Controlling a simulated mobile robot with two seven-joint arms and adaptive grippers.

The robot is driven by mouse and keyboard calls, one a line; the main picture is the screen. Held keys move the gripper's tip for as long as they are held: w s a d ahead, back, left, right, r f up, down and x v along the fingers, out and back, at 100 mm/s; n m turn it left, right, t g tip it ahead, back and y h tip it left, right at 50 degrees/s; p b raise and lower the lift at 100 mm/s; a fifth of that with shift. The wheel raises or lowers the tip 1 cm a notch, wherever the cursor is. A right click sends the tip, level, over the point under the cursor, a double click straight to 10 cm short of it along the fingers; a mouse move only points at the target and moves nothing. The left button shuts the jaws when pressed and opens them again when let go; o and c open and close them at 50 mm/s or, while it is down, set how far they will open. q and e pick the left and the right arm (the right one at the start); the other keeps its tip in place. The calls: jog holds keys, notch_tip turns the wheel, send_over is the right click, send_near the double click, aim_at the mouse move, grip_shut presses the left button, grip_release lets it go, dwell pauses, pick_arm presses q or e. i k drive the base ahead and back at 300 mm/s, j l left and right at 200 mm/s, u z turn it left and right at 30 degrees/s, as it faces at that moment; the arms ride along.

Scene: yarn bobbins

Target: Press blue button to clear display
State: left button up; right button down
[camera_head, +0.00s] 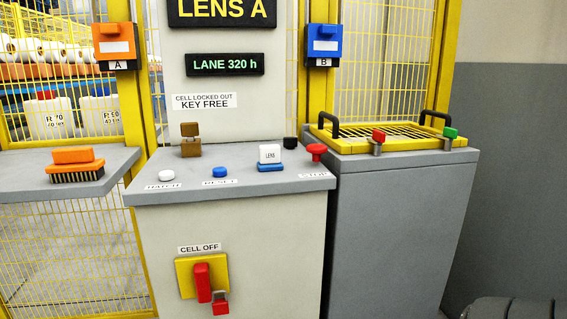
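A round blue button (220,173) sits on the grey top of the console (240,196), behind a label that seems to read RESET. A dark display (225,65) on the panel above shows LANE 320 h in green letters. A larger dark sign (222,12) above it shows LENS A in yellow and is cut off by the top edge. Nothing covers the blue button.
On the console are a white button (166,175), a LENS block (269,155) and a red mushroom button (316,151). A red switch with padlock (204,281) is on the front. An orange brush (77,168) lies on the left shelf. A grey cabinet (400,220) stands right.

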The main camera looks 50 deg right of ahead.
aim_at(219, 171)
jog(key=z, duration=1.1)
